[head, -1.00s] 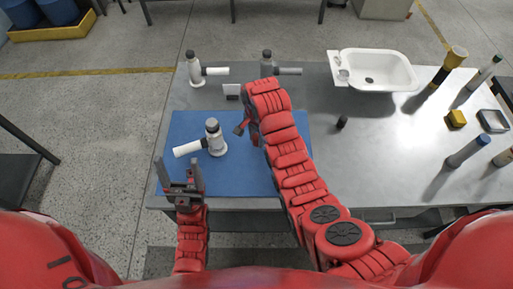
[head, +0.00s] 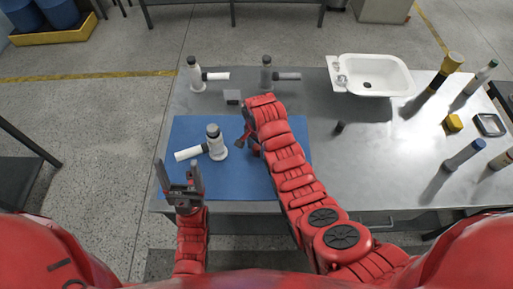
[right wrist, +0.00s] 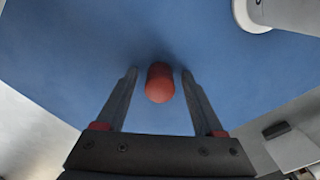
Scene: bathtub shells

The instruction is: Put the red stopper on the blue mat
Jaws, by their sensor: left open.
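The red stopper (right wrist: 160,84) shows in the right wrist view between the two fingers of my right gripper (right wrist: 159,73), with a gap on each side. The blue mat (right wrist: 80,55) lies behind it; I cannot tell whether the stopper touches the mat. In the head view the blue mat (head: 240,186) lies at the table's front left, and my right gripper (head: 244,140) is over it, partly hidden by my arm. The stopper is hidden there. My left gripper (head: 181,178) is open and empty at the mat's front left corner.
A white fitting with a side pipe (head: 214,145) stands on the mat. Two similar fittings (head: 195,76) (head: 267,76) and a small grey block (head: 232,97) stand behind it. A white basin (head: 372,75) and a small dark piece (head: 339,127) are right of my arm. Bottles (head: 465,155) stand far right.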

